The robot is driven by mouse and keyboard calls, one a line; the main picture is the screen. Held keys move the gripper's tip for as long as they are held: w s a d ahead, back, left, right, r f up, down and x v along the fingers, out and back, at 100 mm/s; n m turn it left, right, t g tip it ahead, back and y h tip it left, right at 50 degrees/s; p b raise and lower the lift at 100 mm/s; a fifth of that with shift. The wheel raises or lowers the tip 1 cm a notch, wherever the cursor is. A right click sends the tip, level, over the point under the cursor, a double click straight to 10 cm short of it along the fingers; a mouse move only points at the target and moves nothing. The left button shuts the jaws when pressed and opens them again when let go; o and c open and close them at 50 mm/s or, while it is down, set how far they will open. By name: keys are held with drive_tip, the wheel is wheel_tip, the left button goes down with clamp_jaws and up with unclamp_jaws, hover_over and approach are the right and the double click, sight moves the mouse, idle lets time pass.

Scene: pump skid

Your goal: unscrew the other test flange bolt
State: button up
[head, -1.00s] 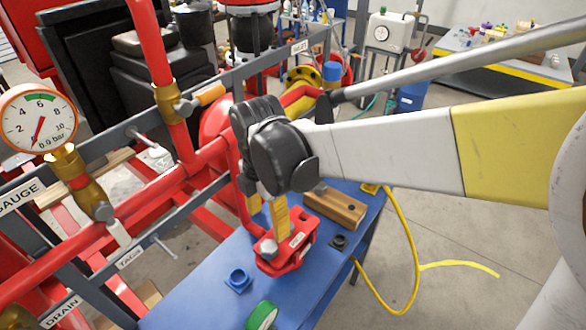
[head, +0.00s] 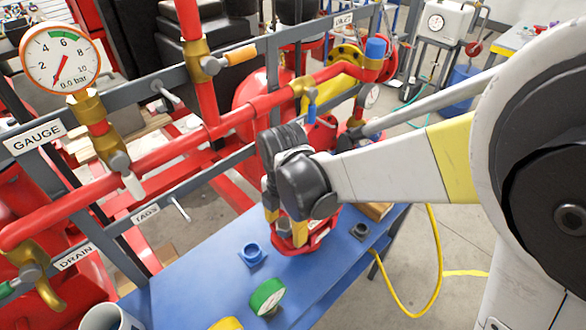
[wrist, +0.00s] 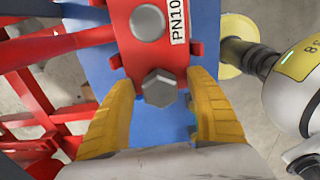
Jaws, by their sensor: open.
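The red test flange (wrist: 135,55) with a PN10 label sits at the blue bench and fills the top middle of the wrist view. In the head view the flange (head: 305,243) is partly hidden behind my gripper (head: 286,228). A grey hex bolt head (wrist: 159,88) is at the flange's near end. My gripper (wrist: 164,80) is open, with one yellow finger on each side of this bolt, and visible gaps remain. A grey round feature (wrist: 148,22) shows farther along the flange; I cannot tell whether it is a bolt or a hole.
Red pipes (head: 150,157) and grey rails run along the bench's left side. A blue fitting (head: 252,254) and a green-rimmed disc (head: 267,297) lie on the blue bench (head: 190,285). A wooden block (head: 377,210) is behind the flange. A yellow hose (head: 400,300) hangs off the right.

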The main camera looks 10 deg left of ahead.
drive_tip(key=shift+c, duration=0.5)
drive_tip(key=c, duration=1.2)
drive_tip(key=o, duration=0.5)
drive_tip(key=c, duration=0.5)
drive_tip(key=n, duration=0.5)
drive_tip(key=shift+n+b, duration=0.3)
drive_tip(key=shift+n, duration=0.1)
drive_tip(key=n, duration=0.4)
drive_tip(key=shift+n, duration=0.3)
drive_tip(key=o, duration=1.2)
